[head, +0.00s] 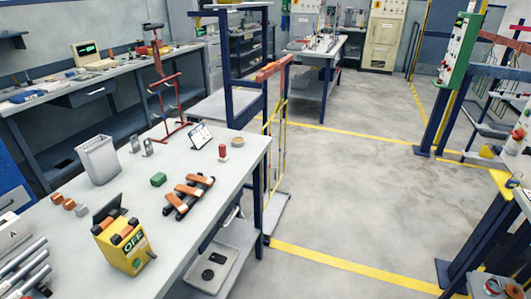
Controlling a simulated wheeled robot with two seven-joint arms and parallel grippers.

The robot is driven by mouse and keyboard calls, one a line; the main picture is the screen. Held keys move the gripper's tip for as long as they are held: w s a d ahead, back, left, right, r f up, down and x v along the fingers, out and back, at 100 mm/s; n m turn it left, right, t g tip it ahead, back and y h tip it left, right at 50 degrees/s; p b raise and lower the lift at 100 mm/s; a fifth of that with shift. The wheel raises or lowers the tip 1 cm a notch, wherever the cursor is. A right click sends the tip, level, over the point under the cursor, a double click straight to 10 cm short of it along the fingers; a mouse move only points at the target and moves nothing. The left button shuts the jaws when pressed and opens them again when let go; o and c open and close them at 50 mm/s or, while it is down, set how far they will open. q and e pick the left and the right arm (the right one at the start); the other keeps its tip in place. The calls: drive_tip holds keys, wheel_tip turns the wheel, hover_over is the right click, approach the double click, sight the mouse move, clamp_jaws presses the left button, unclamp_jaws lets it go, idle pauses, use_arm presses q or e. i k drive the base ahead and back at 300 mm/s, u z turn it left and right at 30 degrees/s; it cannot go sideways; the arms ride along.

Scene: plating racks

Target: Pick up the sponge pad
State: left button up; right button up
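A small green block (158,179), which looks like the sponge pad, lies on the light grey worktable (225,190) in the left half of the head view. It sits left of a dark rack with copper-coloured bars (189,194) and apart from it. Its top and near side are uncovered. Neither of my grippers shows in this view.
A yellow box marked OFF (124,247) stands near the table's front. A ribbed grey container (97,160) and copper blocks (69,203) are to the left, a red stand (168,110) behind. Metal rods (22,262) lie at lower left. The floor right of the table is open.

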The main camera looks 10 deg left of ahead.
sight(223, 157)
drive_tip(key=z, duration=0.1)
drive_tip(key=i, duration=1.65)
drive_tip(key=u, duration=2.7)
